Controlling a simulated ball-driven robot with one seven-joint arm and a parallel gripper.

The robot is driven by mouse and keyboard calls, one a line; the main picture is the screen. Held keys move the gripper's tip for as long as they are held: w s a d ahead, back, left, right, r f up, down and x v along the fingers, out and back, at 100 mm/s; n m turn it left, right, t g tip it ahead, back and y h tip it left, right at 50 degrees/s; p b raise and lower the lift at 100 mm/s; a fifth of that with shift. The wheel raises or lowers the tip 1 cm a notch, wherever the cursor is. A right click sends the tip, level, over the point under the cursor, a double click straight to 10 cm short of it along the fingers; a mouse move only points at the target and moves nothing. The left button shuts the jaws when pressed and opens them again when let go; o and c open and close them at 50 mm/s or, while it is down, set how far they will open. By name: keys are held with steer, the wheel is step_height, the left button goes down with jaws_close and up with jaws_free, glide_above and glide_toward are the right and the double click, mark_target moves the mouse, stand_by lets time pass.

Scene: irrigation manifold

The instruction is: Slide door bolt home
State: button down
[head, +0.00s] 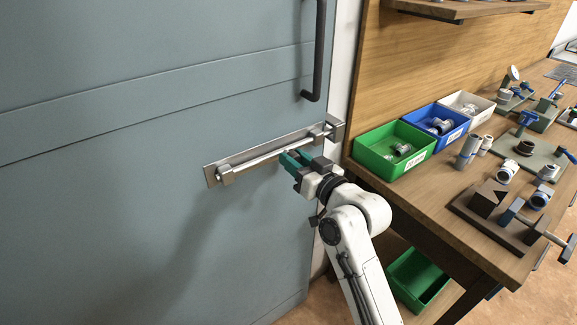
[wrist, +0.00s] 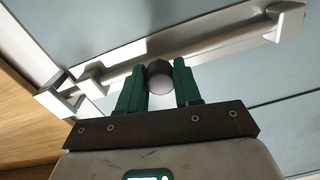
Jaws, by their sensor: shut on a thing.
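The door bolt is a light metal rod (head: 268,153) on a long metal plate (head: 213,175) fixed to the grey-blue door (head: 130,130). It also shows in the wrist view (wrist: 205,46). A keeper (head: 336,129) sits on the frame at the bolt's right end; in the wrist view the keeper (wrist: 52,100) is at left. I cannot tell whether the rod's tip is inside it. My gripper (head: 290,158) has its green fingers on either side of the bolt's dark round knob (wrist: 160,80) and is shut on it. The head view hides the knob behind the fingers.
A dark vertical door handle (head: 318,60) is above the bolt. A wooden workbench (head: 440,215) stands close on the right, with green (head: 420,160), blue (head: 462,133) and white bins and pipe fittings. The door face left of the bolt is clear.

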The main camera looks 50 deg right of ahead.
steer(key=shift+s+d, duration=0.1)
steer(key=shift+d, duration=0.1)
steer(key=c, duration=0.8)
jaws_free()
steer(key=shift+d, duration=0.1)
steer(key=shift+b+v, duration=1.05)
steer(key=shift+v, duration=4.3)
